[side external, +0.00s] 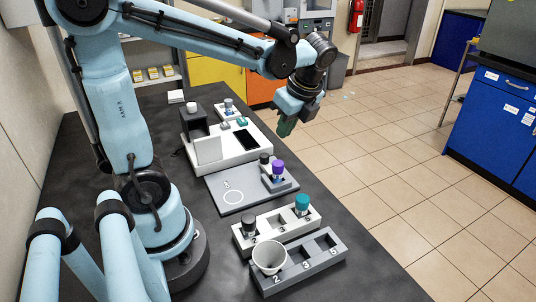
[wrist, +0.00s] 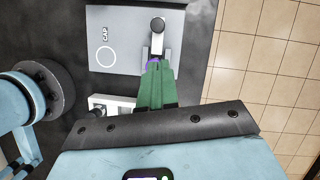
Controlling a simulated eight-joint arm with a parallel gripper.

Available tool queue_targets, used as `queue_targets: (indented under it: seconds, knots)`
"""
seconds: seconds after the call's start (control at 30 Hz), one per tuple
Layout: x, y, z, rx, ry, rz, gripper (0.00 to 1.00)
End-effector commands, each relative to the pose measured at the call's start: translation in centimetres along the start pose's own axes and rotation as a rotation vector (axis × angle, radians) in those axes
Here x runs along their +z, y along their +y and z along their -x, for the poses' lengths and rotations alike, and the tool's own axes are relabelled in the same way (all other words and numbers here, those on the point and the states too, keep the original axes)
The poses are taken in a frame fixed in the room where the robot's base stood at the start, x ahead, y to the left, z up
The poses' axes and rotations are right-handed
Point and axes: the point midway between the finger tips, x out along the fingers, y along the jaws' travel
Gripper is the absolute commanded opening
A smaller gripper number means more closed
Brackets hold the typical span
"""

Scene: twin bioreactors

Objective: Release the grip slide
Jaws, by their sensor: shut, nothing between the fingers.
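My gripper (side external: 286,126) hangs over the right side of the black bench in the side view, above and beyond the purple-capped vial (side external: 278,169). Its green fingers are together and hold nothing. In the wrist view the gripper (wrist: 154,72) points at the grey plate. A purple rim (wrist: 153,62) shows just past the fingertips, mostly hidden by them.
A white device (side external: 208,150) with a dark screen stands behind the plate. Nearer are a white rack (side external: 272,228) with dark-capped and teal-capped vials, and a grey numbered rack (side external: 298,268) with a white cup (side external: 269,256). The plate's circle area is bare.

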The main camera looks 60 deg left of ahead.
Motion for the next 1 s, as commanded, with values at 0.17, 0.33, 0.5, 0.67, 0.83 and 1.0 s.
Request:
queue_targets:
  seconds: [0.17,0.33,0.5,0.67,0.83,1.0]
  knots:
    - [0.0,0.0,-0.3,-0.001,0.001,0.002,0.0]
    - [0.0,0.0,-1.8,-0.002,0.001,0.004,0.0]
    - [0.0,-0.1,-4.2,-0.002,0.001,0.004,0.0]
    - [0.0,-0.1,-6.4,-0.002,0.001,0.004,0.0]
    - [0.0,-0.1,-8.4,-0.003,0.002,0.003,0.0]
    - [0.0,-0.1,-9.6,-0.004,0.002,0.003,0.0]
